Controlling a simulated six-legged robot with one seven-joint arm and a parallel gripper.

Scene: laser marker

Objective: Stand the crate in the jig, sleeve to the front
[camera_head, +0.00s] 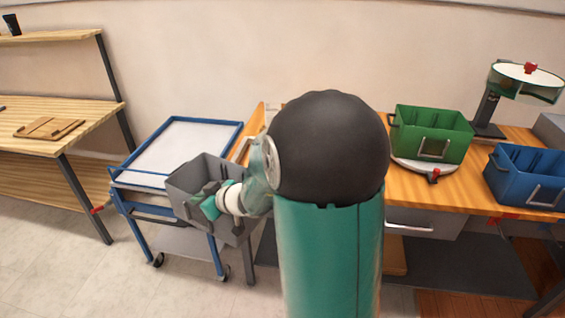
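A grey open crate (192,176) is left of centre, over or in front of the right end of the blue cart. My gripper (207,197) is at its near side and overlaps its wall. I cannot tell whether the fingers are closed on it or whether the cart bears it. No sleeve shows on its visible faces. A green crate (443,124) stands on a round white plate (408,164) with a red knob, its metal-framed sleeve (433,150) facing front. A blue crate (522,163) stands at the right, its sleeve facing front. My arm hides part of the bench; I cannot make out a separate jig.
The blue cart (180,140) has a pale, empty top. The wooden bench (455,190) runs to the right, with a laser marker (487,110) behind the crates. A wooden table (85,112) with a small board (50,128) stands at the left.

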